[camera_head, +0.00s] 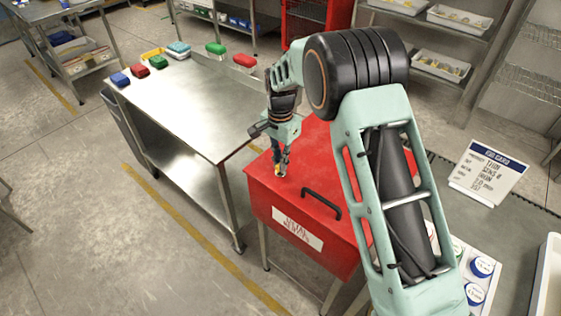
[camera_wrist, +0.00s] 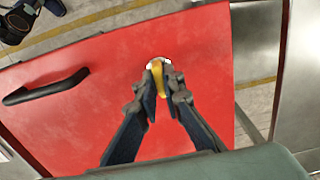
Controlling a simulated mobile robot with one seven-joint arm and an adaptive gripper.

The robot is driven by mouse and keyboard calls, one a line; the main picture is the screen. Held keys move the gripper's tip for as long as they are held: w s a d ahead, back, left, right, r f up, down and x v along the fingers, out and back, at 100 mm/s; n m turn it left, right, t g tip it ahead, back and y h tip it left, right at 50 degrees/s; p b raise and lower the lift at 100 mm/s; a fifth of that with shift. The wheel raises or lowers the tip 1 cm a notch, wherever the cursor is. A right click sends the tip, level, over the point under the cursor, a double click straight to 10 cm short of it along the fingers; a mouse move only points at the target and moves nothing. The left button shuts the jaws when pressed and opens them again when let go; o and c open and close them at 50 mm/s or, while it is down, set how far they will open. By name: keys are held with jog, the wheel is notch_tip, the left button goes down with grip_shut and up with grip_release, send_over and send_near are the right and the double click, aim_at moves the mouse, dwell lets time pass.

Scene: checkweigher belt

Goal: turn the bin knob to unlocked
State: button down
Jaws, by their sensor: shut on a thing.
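The red bin (camera_head: 327,165) stands in the middle of the head view, with a white label (camera_head: 297,228) on its front. Its yellow knob (camera_wrist: 165,80) sits on a pale round base on the red lid, and its bar points down and slightly left in the wrist view. My gripper (camera_wrist: 161,90) has its two fingers on either side of the knob's bar, shut on it. In the head view my gripper (camera_head: 281,168) reaches down to the lid and mostly hides the knob. Any lock markings are too small or hidden to read.
A black handle (camera_head: 322,204) is on the bin near the knob. A steel table (camera_head: 185,105) stands to the left, with several coloured packs along its far side. A sign card (camera_head: 489,170) and several white tubs (camera_head: 482,267) are at the right.

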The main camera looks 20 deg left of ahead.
jog(key=n+b, duration=0.1)
jog(key=n, duration=0.4)
jog(key=shift+b, duration=0.3)
jog(key=n+b, duration=0.1)
jog(key=n, duration=0.8)
jog(key=shift+n, duration=1.9)
jog(key=c, duration=2.1)
grip_release()
